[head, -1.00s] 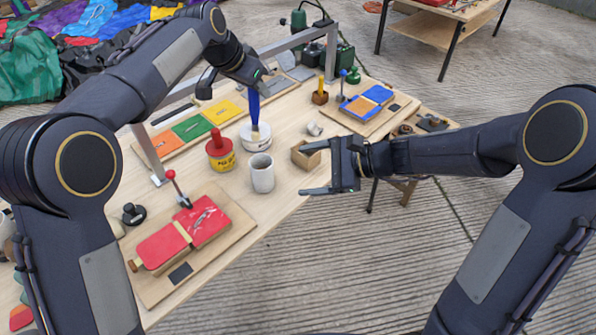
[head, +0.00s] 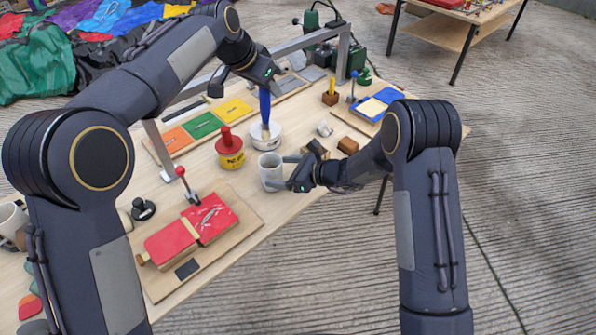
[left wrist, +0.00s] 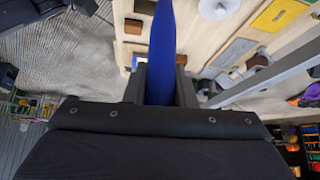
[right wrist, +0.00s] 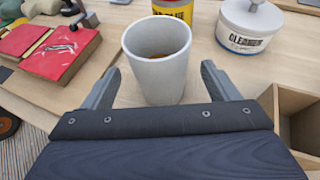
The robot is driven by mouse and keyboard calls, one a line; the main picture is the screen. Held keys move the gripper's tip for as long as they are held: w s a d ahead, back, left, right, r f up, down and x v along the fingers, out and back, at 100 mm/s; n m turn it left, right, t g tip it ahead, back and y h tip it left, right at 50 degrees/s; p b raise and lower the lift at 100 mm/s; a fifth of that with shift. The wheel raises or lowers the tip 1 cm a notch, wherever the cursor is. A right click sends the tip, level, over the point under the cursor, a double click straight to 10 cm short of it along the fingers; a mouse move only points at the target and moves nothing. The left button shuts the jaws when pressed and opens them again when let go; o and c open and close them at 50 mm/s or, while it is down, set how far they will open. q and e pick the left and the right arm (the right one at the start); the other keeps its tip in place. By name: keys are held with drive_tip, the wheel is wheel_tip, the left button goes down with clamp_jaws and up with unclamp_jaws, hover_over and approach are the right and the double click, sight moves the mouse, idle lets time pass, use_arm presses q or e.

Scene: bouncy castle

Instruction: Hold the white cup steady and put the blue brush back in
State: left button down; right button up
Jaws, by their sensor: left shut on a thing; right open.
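The white cup (head: 271,172) stands upright on the wooden table. In the right wrist view the cup (right wrist: 158,65) shows brown contents and sits between the spread fingers of my right gripper (right wrist: 160,85). My right gripper (head: 292,172) is open, its fingers on either side of the cup; I cannot tell whether they touch it. The blue brush (head: 264,104) is upright with its tip down, over the white cleaner pot (head: 267,136). My left gripper (head: 262,78) is shut on the brush handle, and the blue handle (left wrist: 162,55) fills the left wrist view's middle. The brush tip is hard to make out.
A red-topped yellow glue pot (head: 230,152) stands left of the cup. A red clamp board (head: 205,225) lies at the front left. A small wooden box (head: 316,149) is right of the cup.

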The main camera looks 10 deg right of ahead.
sight(269, 115)
drive_tip(key=shift+x, duration=2.1)
drive_tip(key=c, duration=1.1)
use_arm(q)
drive_tip(key=f+m, duration=0.1)
drive_tip(key=f+m+g+h, duration=0.1)
drive_tip(key=f, duration=0.1)
drive_tip(key=shift+s+a+m, duration=0.15)
drive_tip(key=shift+s+m, duration=0.05)
drive_tip(key=shift+m, duration=0.2)
use_arm(e)
drive_tip(key=shift+c, duration=0.2)
use_arm(q)
drive_tip(key=shift+s+f+m+g+h, duration=0.15)
drive_tip(key=shift+f+m+g+h, duration=0.25)
drive_tip(key=shift+f+m+h, duration=0.25)
drive_tip(key=shift+f, duration=1.75)
